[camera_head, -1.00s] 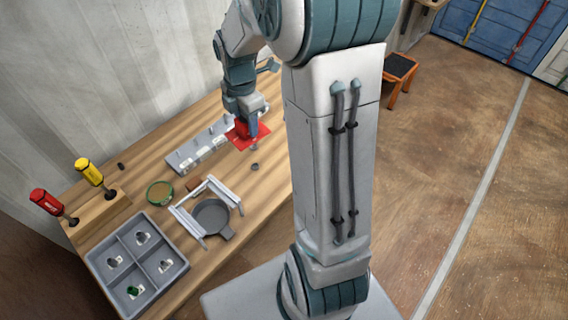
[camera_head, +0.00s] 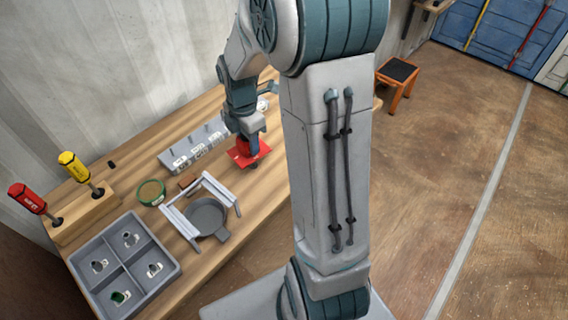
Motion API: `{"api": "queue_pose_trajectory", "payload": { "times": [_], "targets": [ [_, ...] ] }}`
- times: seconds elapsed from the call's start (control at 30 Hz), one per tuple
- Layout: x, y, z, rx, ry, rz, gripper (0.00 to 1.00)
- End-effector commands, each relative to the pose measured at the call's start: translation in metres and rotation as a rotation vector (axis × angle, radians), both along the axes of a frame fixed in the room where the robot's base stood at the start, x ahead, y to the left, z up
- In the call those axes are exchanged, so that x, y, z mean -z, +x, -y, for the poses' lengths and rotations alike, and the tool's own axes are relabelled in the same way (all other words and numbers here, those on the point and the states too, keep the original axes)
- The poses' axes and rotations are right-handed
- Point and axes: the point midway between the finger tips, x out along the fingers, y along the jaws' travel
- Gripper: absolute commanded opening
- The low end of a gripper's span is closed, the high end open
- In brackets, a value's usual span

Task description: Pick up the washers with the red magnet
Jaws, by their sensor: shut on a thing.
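My gripper (camera_head: 246,136) points down over the workbench and is shut on the red magnet (camera_head: 252,156), a red block with a flat, wide red plate. The magnet is low over the bench, right of the grey labelled strip; I cannot tell whether it touches the wood. No washers can be made out clearly; the spot under the magnet is hidden by it.
A grey labelled strip (camera_head: 186,151) lies left of the magnet. Nearer are a white frame stand (camera_head: 172,219), a dark round pan (camera_head: 207,214), a green-rimmed dish (camera_head: 151,192), a four-part grey tray (camera_head: 153,240) and a wooden block (camera_head: 98,208) holding red and yellow screwdrivers.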

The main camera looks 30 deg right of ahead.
Motion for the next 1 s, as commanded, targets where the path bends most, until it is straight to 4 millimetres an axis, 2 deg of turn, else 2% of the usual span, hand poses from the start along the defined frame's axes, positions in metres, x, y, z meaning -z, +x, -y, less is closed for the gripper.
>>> {"api": "queue_pose_trajectory", "payload": {
  "times": [0.27, 1.0],
  "targets": [
    [-0.001, 0.001, 0.000, 0.000, -0.001, 0.002, 0.02],
    [0.020, 0.001, 0.000, 0.000, -0.001, 0.002, 0.02]
  ]
}}
